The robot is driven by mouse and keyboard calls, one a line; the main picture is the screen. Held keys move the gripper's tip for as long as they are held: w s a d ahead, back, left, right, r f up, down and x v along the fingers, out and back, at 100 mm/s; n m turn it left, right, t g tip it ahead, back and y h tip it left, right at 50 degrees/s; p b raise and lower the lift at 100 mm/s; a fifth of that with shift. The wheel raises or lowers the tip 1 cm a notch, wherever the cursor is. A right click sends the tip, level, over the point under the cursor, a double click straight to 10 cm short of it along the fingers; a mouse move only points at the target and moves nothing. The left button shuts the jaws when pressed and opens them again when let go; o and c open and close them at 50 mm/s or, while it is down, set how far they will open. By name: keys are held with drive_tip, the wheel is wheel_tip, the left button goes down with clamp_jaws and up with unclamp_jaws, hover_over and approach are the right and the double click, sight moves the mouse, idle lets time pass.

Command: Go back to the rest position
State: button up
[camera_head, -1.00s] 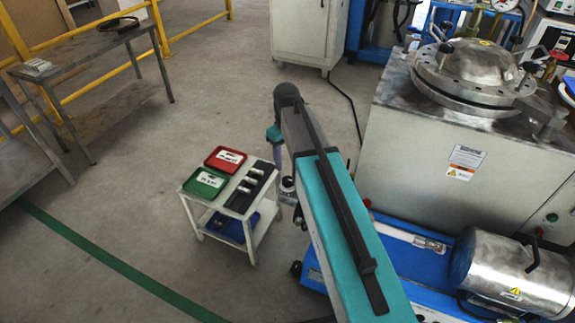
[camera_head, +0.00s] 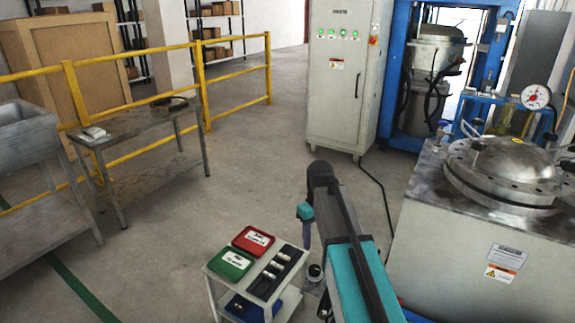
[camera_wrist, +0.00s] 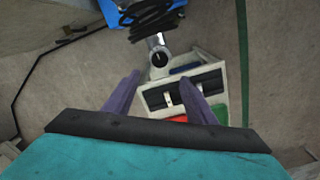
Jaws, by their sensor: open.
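My gripper (camera_wrist: 160,75) shows in the wrist view as two purple fingers spread apart, with nothing held between them. In the head view my arm reaches forward from the lower right, and its end (camera_head: 305,226) hangs in the air just right of a small trolley (camera_head: 216,297). On the trolley are a red tray (camera_head: 253,240), a green tray (camera_head: 230,265) and a black holder (camera_head: 263,288) with several small pale pieces. The wrist view also shows the trolley (camera_wrist: 212,76), partly hidden by the fingers.
A grey machine cabinet with a domed metal vessel (camera_head: 508,160) stands right of my arm. A control cabinet (camera_head: 338,85) and blue frame stand behind. A metal table (camera_head: 140,128) and yellow railing (camera_head: 235,70) are at the left. Open floor (camera_head: 250,170) lies between.

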drive_tip(key=s+d+f+g+p, duration=0.1)
drive_tip(key=s+f+g+p, duration=0.4)
drive_tip(key=s+f+p, duration=1.1)
drive_tip(key=s+f+m+p, duration=0.2)
drive_tip(key=s, duration=1)
drive_tip(key=s+f+m+p, duration=0.2)
drive_tip(key=s+f+m, duration=0.1)
drive_tip(key=s, duration=1)
drive_tip(key=shift+s+f, duration=0.15)
drive_tip(key=shift+d, duration=0.1)
drive_tip(key=c, duration=0.5)
